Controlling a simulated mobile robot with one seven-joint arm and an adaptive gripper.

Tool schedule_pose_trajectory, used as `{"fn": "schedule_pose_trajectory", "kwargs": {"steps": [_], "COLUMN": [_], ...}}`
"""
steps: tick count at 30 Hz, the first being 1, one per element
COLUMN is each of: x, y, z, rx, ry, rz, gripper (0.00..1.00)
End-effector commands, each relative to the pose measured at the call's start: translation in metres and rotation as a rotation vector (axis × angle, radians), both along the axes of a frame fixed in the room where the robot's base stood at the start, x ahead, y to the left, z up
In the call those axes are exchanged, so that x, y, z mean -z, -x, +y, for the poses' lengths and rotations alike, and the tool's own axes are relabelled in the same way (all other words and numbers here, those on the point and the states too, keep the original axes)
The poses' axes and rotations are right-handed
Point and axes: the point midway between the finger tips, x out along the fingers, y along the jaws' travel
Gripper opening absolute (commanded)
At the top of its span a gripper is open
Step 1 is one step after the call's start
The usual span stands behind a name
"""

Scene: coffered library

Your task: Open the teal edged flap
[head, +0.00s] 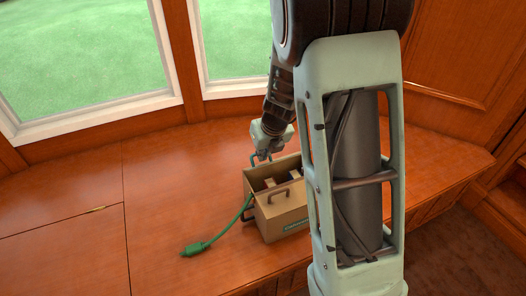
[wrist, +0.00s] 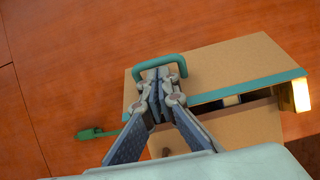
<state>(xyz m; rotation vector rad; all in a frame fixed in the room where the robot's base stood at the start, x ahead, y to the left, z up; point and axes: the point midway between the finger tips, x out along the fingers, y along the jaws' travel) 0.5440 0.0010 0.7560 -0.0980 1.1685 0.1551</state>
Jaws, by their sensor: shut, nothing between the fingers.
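A tan box (head: 283,218) stands on the wooden bench, partly hidden behind my arm in the head view. In the wrist view its tan flap (wrist: 235,65) has a teal edge (wrist: 250,88), with a dark gap between that edge and the box (wrist: 225,128). A teal loop handle (wrist: 174,61) is on the flap's left end; it also shows in the head view (head: 253,160). My gripper (wrist: 159,76) is shut and empty, its fingertips at the handle, seemingly within the loop. I cannot tell whether they touch it.
A green cable (head: 242,208) runs from the box to a green plug (head: 195,248) on the bench (head: 165,195). Windows (head: 90,50) stand behind. The bench left of the box is mostly clear.

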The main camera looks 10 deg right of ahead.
Motion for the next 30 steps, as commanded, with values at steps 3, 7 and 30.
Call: {"fn": "schedule_pose_trajectory", "kwargs": {"steps": [3,7,30], "x": [-0.004,-0.006,-0.012], "y": [-0.002,-0.003,-0.026], "z": [0.001,0.001,0.005], "rx": [-0.001,-0.001,-0.001], "ry": [0.002,0.007,0.038], "rz": [0.012,0.033,0.187], "gripper": [0.0,0.0,0.0]}}
